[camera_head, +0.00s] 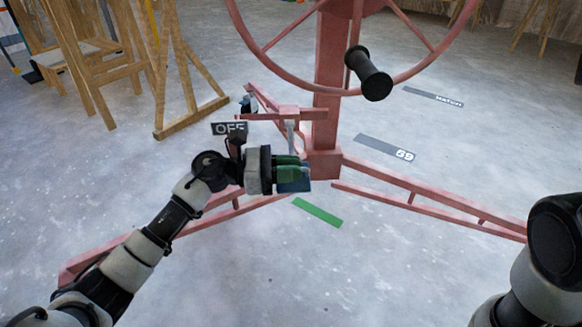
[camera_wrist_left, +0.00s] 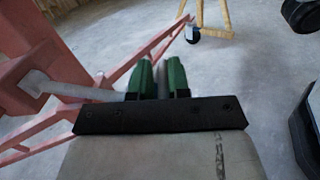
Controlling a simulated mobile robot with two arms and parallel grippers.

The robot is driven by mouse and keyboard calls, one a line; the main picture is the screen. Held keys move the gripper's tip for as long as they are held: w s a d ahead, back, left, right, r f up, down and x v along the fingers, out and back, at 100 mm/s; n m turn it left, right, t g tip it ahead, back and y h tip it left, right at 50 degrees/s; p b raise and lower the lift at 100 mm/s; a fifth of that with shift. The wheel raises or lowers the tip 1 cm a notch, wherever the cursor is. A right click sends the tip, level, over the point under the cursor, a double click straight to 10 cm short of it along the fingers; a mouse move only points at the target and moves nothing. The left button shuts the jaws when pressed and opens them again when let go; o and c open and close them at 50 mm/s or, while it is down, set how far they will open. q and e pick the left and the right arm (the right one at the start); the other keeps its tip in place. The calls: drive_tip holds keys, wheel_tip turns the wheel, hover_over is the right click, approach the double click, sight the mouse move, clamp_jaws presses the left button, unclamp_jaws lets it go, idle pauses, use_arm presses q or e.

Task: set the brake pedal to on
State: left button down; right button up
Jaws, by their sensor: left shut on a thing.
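The red panel lift (camera_head: 328,70) stands in front of me, with a crank wheel at its top. My left gripper (camera_head: 300,172) is at the foot of its post, beside the "OFF" label (camera_head: 229,128). Its green fingers are shut on the blue brake pedal (camera_head: 293,186), which shows just below the fingertips. A grey rod (camera_head: 290,135) comes down to this spot. In the left wrist view the green fingers (camera_wrist_left: 163,80) lie close together, and a grey rod (camera_wrist_left: 60,90) runs from the red frame towards them. The gripped part is mostly hidden. My right gripper is out of view.
Red legs (camera_head: 430,210) spread along the floor on both sides. A black crank handle (camera_head: 369,73) sticks out from the wheel above. A green strip (camera_head: 317,212) lies on the floor. Wooden trestles (camera_head: 190,70) stand at the back left. The front floor is clear.

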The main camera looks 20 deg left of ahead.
use_arm(q)
drive_tip(key=shift+s+d+f, duration=0.1)
drive_tip(key=shift+s+f, duration=0.15)
drive_tip(key=shift+f, duration=0.2)
drive_tip(key=c, duration=1.2)
unclamp_jaws()
drive_tip(key=shift+s, duration=0.1)
drive_tip(key=shift+r, duration=0.1)
drive_tip(key=shift+a+r, duration=0.1)
drive_tip(key=shift+a, duration=0.1)
drive_tip(key=shift+a+p, duration=0.3)
drive_tip(key=p+v, duration=0.3)
drive_tip(key=v, duration=0.7)
drive_tip(key=shift+p, duration=0.35)
